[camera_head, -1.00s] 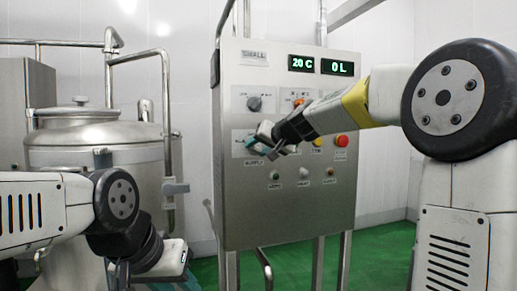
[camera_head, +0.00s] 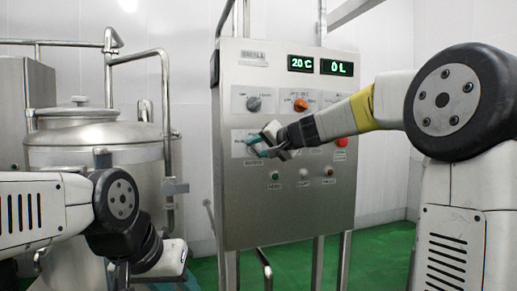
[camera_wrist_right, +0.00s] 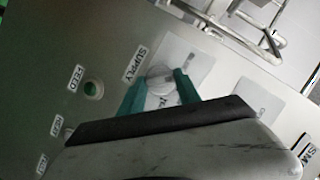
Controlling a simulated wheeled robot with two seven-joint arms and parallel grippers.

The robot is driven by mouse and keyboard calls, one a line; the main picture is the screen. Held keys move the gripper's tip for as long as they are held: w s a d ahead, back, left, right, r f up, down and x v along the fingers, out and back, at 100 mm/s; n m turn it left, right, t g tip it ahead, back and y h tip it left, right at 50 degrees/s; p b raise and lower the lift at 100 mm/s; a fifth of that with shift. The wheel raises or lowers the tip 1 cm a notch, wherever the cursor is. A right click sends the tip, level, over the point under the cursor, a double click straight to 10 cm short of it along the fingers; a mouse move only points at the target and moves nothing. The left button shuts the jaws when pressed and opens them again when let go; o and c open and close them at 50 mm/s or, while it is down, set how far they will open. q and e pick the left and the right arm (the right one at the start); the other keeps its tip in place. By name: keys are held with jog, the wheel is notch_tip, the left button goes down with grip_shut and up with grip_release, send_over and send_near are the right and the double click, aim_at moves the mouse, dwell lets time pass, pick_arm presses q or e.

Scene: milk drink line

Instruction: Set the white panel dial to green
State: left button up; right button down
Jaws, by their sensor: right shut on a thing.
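The steel control panel (camera_head: 232,205) stands in front of me. The white panel dial (camera_wrist_right: 158,79) sits on a white plate beside the SUPPLY label in the right wrist view. My right gripper (camera_head: 261,144) is at this plate, in the panel's left middle. Its teal fingertips (camera_wrist_right: 161,88) are on both sides of the dial and shut on it. The dial's pointer and the plate's colour marks cannot be made out, and in the head view the gripper covers the dial. My left gripper (camera_head: 172,262) hangs low at the left; its jaws are not clear.
A grey dial (camera_head: 254,104) and an orange dial (camera_head: 301,105) are above my right gripper. A red button (camera_head: 342,141) is at right, partly behind my arm. A green button (camera_head: 275,187) is below. A steel tank (camera_head: 95,150) with pipes stands left of the panel.

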jog(key=m, duration=0.1)
jog(key=m+y, duration=0.1)
jog(key=m, duration=0.1)
jog(key=shift+d+f+y, duration=0.1)
jog(key=shift+f+y, duration=0.1)
jog(key=shift+y, duration=0.1)
jog(key=m+t+y, duration=0.1)
jog(key=m, duration=0.2)
jog(key=shift+f, duration=0.1)
jog(key=shift+m+y, duration=0.3)
jog(key=shift+m, duration=0.1)
jog(key=c, duration=0.9)
grip_release()
jog(key=shift+w, duration=0.1)
jog(key=v, duration=0.7)
jog(key=shift+s, duration=0.4)
